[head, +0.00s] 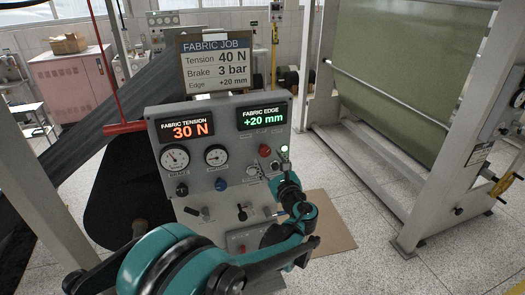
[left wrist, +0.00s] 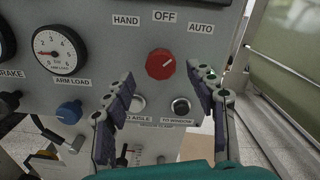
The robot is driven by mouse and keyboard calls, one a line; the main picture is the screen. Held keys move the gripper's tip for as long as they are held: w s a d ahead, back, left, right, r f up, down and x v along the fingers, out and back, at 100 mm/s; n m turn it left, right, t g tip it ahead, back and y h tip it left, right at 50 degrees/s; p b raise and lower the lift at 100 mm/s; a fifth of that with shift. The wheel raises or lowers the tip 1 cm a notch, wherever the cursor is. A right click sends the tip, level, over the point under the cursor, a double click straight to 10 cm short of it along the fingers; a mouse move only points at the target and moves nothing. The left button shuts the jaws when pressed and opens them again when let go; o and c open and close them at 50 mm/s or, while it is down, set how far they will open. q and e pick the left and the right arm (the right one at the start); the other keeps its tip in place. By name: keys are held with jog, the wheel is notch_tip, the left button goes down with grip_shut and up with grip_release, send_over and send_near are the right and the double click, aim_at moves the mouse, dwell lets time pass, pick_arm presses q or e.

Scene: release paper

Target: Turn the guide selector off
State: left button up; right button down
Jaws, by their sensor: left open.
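The guide selector is a red round knob (left wrist: 160,64) on the grey panel, under the labels HAND, OFF and AUTO. Its pale pointer mark is turned to the upper right, toward AUTO. The knob (head: 265,150) also shows small in the head view, on the right half of the panel. My left gripper (left wrist: 163,82) is open and empty, with one finger to the lower left of the knob and the other to its right. Neither finger appears to touch it. In the head view my left gripper (head: 281,174) is just below and right of the knob. My right gripper is not in view.
The control panel (head: 235,180) also carries gauges, a blue knob (left wrist: 70,112), a black button (left wrist: 180,106) and levers. A steel frame with green fabric (head: 400,70) stands at right.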

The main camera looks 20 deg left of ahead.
aim_at(266, 153)
pick_arm(q)
jog(key=x, duration=0.5)
jog(key=shift+w+a, duration=0.1)
jog(key=shift+w, duration=0.15)
jog(key=c, duration=1.2)
